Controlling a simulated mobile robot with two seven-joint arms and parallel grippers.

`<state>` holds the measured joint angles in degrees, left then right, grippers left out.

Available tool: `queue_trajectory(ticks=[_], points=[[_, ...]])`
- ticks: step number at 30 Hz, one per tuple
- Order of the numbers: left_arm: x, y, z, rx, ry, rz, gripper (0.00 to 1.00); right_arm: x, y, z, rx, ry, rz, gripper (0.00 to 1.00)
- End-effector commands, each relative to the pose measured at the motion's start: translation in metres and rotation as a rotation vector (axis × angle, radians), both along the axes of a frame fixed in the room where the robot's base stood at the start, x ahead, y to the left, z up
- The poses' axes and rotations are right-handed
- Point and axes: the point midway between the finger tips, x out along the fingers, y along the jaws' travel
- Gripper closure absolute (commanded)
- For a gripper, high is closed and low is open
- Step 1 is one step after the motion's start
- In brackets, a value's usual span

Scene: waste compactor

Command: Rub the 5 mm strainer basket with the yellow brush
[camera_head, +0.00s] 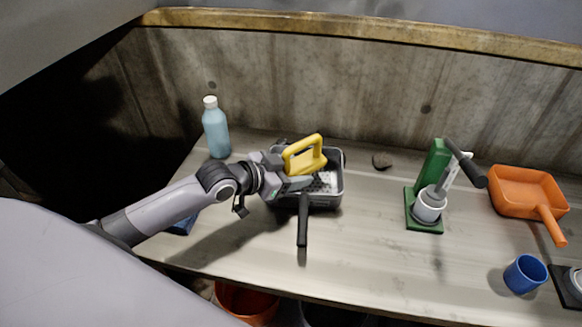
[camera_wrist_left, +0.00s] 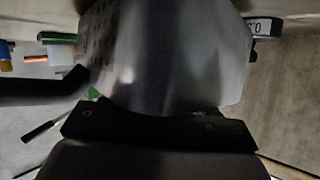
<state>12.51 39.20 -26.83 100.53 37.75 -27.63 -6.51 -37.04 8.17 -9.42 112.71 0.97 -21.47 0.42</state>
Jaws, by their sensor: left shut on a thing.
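The strainer basket (camera_head: 339,192) is a grey box-like pan with a black handle (camera_head: 303,222) pointing towards the table's front edge. My left gripper (camera_head: 300,182) is over the basket's left part and shut on the yellow brush (camera_head: 318,158), whose looped handle stands up above the fingers. The arm and gripper hide the brush's underside and part of the basket, so I cannot tell whether they touch. In the left wrist view a large grey surface fills the middle, with rows of small holes at its left. A label (camera_wrist_left: 262,27) beside it is unclear. My right gripper is not in view.
A blue bottle (camera_head: 215,130) stands behind my left arm. A green press (camera_head: 432,180) stands to the right, with an orange scoop (camera_head: 525,192) and a blue cup (camera_head: 525,274) further right. A small stone (camera_head: 381,160) lies near the concrete back wall. The table's front middle is clear.

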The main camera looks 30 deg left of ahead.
Motion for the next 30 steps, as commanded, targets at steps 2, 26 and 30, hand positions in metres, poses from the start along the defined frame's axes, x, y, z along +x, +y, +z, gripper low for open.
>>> queue_trajectory(ticks=[2, 26, 30], points=[[-0.006, 0.005, -0.008, 0.007, 0.02, -0.001, 1.0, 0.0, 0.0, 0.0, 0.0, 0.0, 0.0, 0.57], [-0.018, 0.038, 0.001, 0.005, 0.009, -0.001, 1.0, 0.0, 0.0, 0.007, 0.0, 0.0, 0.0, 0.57], [-0.02, 0.036, 0.017, 0.003, 0.006, 0.0, 1.0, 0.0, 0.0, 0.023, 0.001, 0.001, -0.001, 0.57]])
